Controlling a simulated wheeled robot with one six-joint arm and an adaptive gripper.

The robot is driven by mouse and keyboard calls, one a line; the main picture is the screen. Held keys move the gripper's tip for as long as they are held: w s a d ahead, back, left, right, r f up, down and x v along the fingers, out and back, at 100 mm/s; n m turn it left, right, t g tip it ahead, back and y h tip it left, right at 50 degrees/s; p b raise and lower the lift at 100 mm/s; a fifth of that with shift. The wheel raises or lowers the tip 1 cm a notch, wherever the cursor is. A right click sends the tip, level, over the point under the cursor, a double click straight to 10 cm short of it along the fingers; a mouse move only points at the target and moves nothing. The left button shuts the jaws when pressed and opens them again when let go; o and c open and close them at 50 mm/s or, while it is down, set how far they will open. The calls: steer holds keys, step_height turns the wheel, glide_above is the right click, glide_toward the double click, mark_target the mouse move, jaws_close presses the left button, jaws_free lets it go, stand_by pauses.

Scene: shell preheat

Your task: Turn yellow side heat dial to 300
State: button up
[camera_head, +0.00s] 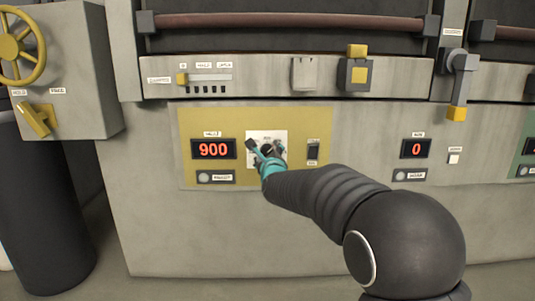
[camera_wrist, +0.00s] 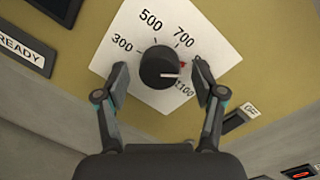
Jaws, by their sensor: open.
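The heat dial is a black round knob (camera_wrist: 158,68) on a white scale plate (camera_wrist: 207,40) marked 300, 500, 700 and 1100. In the head view my gripper (camera_head: 264,152) is at the white plate (camera_head: 280,135) and partly hides the dial. The red display (camera_head: 213,149) on the yellow panel (camera_head: 190,120) reads 900.
A black switch (camera_head: 313,151) is close right of the dial. A labelled ready light (camera_head: 215,178) sits below the display. A slider (camera_head: 182,79) and a yellow-buttoned box (camera_head: 356,75) are above. A second display (camera_head: 415,149) reads 0. A yellow handwheel (camera_head: 20,46) is at far left.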

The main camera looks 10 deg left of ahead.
steer(key=shift+w, duration=0.15)
steer(key=c, duration=1.2)
steer(key=shift+o, duration=0.2)
